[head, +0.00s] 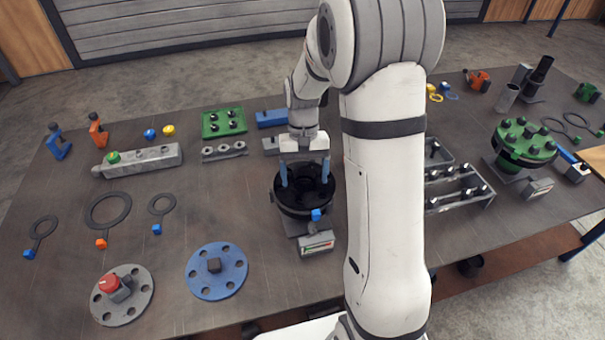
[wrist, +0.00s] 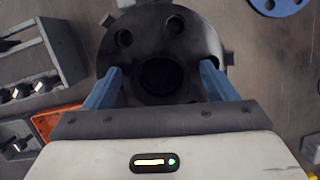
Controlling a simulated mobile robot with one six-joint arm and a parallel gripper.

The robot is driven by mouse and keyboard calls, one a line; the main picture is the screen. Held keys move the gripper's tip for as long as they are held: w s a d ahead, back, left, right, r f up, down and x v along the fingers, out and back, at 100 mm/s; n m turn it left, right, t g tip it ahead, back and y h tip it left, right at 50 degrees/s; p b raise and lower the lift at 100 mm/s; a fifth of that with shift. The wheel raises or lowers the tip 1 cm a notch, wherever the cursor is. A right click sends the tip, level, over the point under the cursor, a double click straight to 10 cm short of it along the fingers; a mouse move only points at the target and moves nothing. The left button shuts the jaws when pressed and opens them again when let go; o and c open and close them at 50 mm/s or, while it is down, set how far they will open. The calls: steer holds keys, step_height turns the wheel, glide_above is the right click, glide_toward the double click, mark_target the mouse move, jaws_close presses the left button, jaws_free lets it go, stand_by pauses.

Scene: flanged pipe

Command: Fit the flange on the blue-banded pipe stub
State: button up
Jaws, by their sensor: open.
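A black flanged pipe stub (head: 303,208) stands on a grey base at the middle of the table, with a small blue piece (head: 316,214) on its front. In the wrist view its dark round face (wrist: 160,42) shows bolt holes and a central bore. I cannot tell whether a loose flange sits on it. My gripper (head: 304,175) is open just above this face; in the wrist view its blue fingers (wrist: 161,72) stand on either side of the bore. A blue flange (head: 231,259) with a dark knob and a grey flange (head: 136,309) with a red knob lie at the front left.
A green-topped flanged stub (head: 524,139) stands at the right. Bolt trays (head: 474,202) stand right of my arm. Ring gaskets (head: 108,209) lie at the left. A green block (head: 223,123) and a grey rail (head: 150,158) are behind. The table between gaskets and centre is mostly clear.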

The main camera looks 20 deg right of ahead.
steer(key=b+v, duration=0.1)
steer(key=v, duration=0.6)
step_height(320, 180, up, 10)
steer(key=p, duration=0.7)
glide_above(304, 178)
steer(key=shift+f, duration=0.1)
stand_by(0.3)
steer(key=s+f+n+t+b, duration=0.1)
steer(key=s+t+b, duration=0.4)
steer(key=s, duration=1.4)
steer(key=shift+s+a+f+n+t+b, duration=0.35)
steer(key=shift+a+f+n+t, duration=0.1)
steer(key=shift+t, duration=0.25)
